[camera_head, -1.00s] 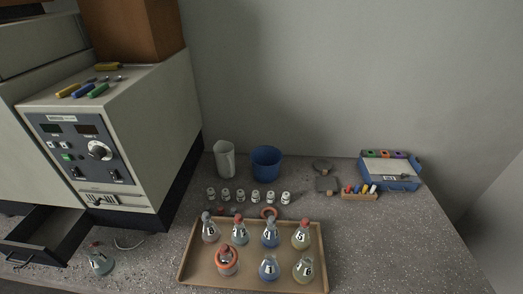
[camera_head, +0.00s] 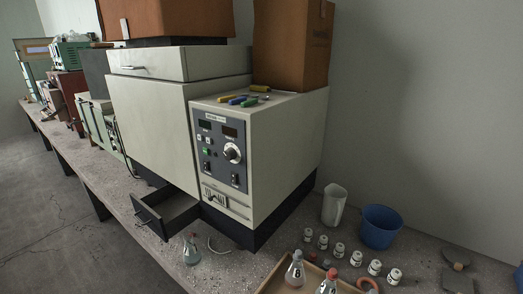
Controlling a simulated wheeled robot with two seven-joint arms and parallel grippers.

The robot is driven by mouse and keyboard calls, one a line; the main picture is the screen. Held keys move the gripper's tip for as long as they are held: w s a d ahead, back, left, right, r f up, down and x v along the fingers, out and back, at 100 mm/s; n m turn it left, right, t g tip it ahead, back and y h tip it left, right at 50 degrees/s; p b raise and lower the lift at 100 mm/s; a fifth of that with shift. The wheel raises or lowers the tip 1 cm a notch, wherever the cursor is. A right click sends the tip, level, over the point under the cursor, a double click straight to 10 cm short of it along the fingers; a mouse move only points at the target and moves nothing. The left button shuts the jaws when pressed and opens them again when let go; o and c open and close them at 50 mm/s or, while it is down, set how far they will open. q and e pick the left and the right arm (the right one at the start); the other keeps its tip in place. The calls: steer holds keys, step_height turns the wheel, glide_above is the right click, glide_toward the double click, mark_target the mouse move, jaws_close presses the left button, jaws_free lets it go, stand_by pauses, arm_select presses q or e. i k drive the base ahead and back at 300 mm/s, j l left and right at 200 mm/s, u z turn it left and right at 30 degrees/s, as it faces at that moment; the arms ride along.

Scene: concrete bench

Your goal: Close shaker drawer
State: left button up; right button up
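The shaker (camera_head: 160,121) is a large cream machine on the concrete bench, with a dark control panel (camera_head: 221,152) on its right-hand part. Its black drawer (camera_head: 151,220) at the lower front is pulled out and stands open, with a handle on its front face. The inside of the drawer looks empty from here. A flask (camera_head: 191,252) with a red stopper stands on the bench just right of the drawer, apart from it. Neither of my grippers shows in the head view.
A tray (camera_head: 268,284) with flasks is at the bottom. Small white-capped jars (camera_head: 340,250), a pitcher (camera_head: 334,204) and a blue bucket (camera_head: 380,227) stand to the right. Cardboard boxes and colored markers (camera_head: 244,100) lie on top of the shaker. Floor is free left of the bench.

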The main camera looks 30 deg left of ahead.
mark_target(167, 211)
steer(key=u, duration=1.6)
